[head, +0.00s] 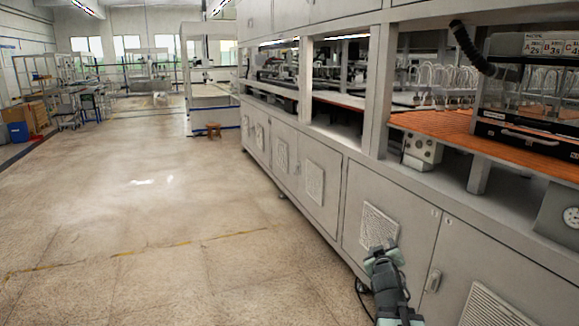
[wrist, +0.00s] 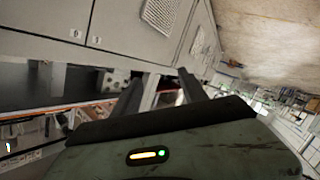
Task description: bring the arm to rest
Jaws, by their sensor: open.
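My arm rises from the bottom edge of the head view, right of centre, in front of the grey cabinet doors (head: 392,207). My gripper (head: 381,254) is at its upper end, near a vented panel, and I cannot tell the gap to the door. In the wrist view my gripper (wrist: 160,74) shows two dark fingers spread apart, with nothing between them. Behind the fingers that view shows the cabinet front and a shelf opening, tilted. The housing with a small lit indicator fills the bottom of the wrist view.
A long grey machine line runs along the right, with an orange slatted surface (head: 455,133) and a black case (head: 525,136) on it. A black hose (head: 470,45) hangs above. The floor (head: 150,220) on the left is clear.

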